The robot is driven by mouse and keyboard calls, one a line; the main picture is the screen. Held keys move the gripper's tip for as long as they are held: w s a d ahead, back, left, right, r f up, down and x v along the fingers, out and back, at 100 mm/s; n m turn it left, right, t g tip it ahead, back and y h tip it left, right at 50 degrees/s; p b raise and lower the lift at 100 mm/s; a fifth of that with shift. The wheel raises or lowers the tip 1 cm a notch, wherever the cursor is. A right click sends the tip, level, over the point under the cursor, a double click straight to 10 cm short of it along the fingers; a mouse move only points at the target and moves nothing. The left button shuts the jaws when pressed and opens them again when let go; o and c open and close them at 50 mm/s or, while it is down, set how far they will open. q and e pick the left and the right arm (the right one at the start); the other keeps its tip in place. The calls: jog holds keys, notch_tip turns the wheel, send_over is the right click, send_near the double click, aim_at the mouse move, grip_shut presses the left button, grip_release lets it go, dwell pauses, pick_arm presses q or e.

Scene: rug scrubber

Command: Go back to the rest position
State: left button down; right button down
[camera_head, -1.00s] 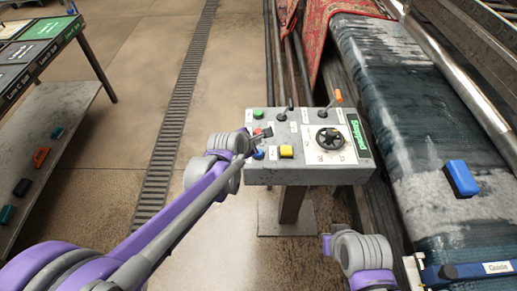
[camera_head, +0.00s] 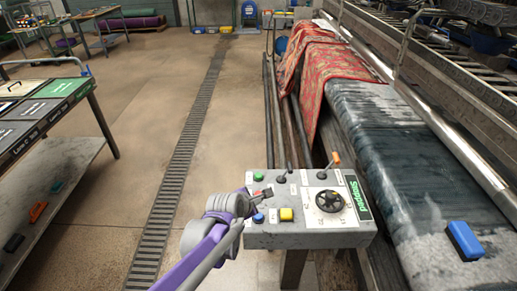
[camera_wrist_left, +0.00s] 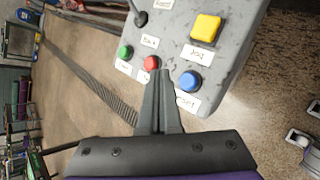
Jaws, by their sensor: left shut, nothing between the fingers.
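My left gripper (camera_head: 262,193) is at the left edge of the grey control box (camera_head: 310,238), near its red and blue buttons. In the left wrist view its fingers (camera_wrist_left: 160,75) are shut and empty. Their tips lie over the near edge of the panel, between the red button (camera_wrist_left: 151,63) and the blue button (camera_wrist_left: 190,81); I cannot tell whether they touch it. The box also carries a green button (camera_head: 258,176), a yellow button (camera_head: 286,214), a black handwheel (camera_head: 329,201) and a green display (camera_head: 358,199). My right gripper is out of the head view.
The scrubber bed with a wet dark rug (camera_head: 395,150) runs along the right, with a blue brush (camera_head: 464,240) on it. A red patterned rug (camera_head: 325,70) hangs behind the box. A table (camera_head: 50,120) stands left. The floor between, with a drain grate (camera_head: 180,165), is clear.

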pick_arm(q)
jog(key=s+a+m+g+y+p, duration=0.1)
jog(key=s+a+m, duration=0.4)
jog(key=s+m, duration=0.2)
jog(key=s+a+r+m+g+y+p, duration=0.1)
jog(key=s+a+m, duration=0.5)
jog(key=s, duration=0.5)
jog(key=s+a+m+g+y+p, duration=0.1)
jog(key=s+a+m, duration=0.5)
jog(key=s+m, duration=0.3)
jog(key=shift+s+r+y+p, duration=0.3)
jog(key=shift+s+y+p, duration=0.1)
jog(key=shift+s, duration=0.2)
